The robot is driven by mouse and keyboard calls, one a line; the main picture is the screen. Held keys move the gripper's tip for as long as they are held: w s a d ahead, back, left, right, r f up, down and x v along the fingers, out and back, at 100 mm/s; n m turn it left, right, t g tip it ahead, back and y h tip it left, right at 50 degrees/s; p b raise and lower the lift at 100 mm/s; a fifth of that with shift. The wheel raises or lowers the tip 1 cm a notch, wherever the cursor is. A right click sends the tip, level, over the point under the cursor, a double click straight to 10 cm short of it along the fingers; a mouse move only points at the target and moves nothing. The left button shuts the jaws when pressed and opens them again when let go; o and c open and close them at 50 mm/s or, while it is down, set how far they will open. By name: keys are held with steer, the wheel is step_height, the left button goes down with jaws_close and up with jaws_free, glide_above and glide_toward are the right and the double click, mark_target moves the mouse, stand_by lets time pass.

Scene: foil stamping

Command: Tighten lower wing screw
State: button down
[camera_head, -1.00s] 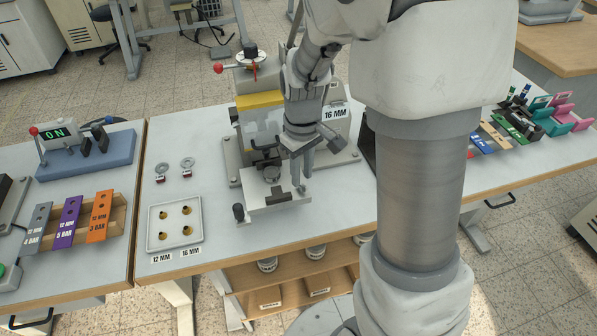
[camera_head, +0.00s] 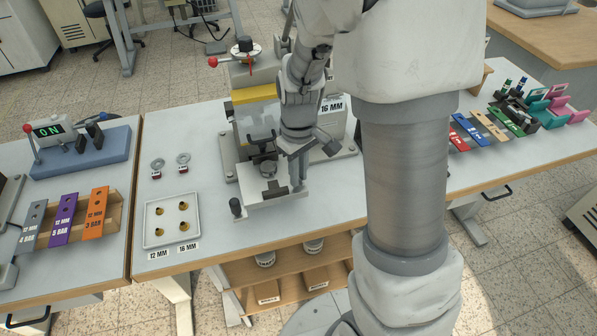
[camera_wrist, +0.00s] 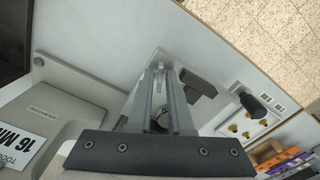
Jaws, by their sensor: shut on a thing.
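The foil stamping press (camera_head: 257,97) stands on the middle table, with a yellow band on its front. Its pale lower plate (camera_head: 262,201) carries a dark block (camera_head: 272,192) and juts toward the front. My gripper (camera_head: 299,188) points down at the right side of this plate. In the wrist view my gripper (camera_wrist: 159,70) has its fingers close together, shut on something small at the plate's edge. The lower wing screw cannot be made out; the fingertips hide what they hold. The wrist view also shows the dark block (camera_wrist: 198,84) beside the fingers.
A black knob (camera_head: 236,207) stands at the plate's front left corner. A white tray (camera_head: 150,238) with several brass pieces lies to the left. A 16 MM sign (camera_head: 332,105) is behind my gripper.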

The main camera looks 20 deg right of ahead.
steer(key=shift+m, duration=0.3)
steer(key=m+p, duration=0.1)
steer(key=m, duration=0.4)
steer(key=shift+a+r+p, duration=0.1)
steer(key=shift+r+p, duration=0.05)
steer(key=shift+p, duration=0.15)
steer(key=m+p, duration=0.2)
steer(key=m, duration=0.4)
steer(key=shift+m, duration=0.4)
steer(key=m+p, duration=0.3)
steer(key=m, duration=0.2)
steer(key=shift+w, duration=0.1)
steer(key=m+p, duration=0.3)
steer(key=m, duration=0.2)
steer(key=shift+w+a+m, duration=0.1)
steer(key=shift+m, duration=0.2)
steer(key=c, duration=1.1)
jaws_free()
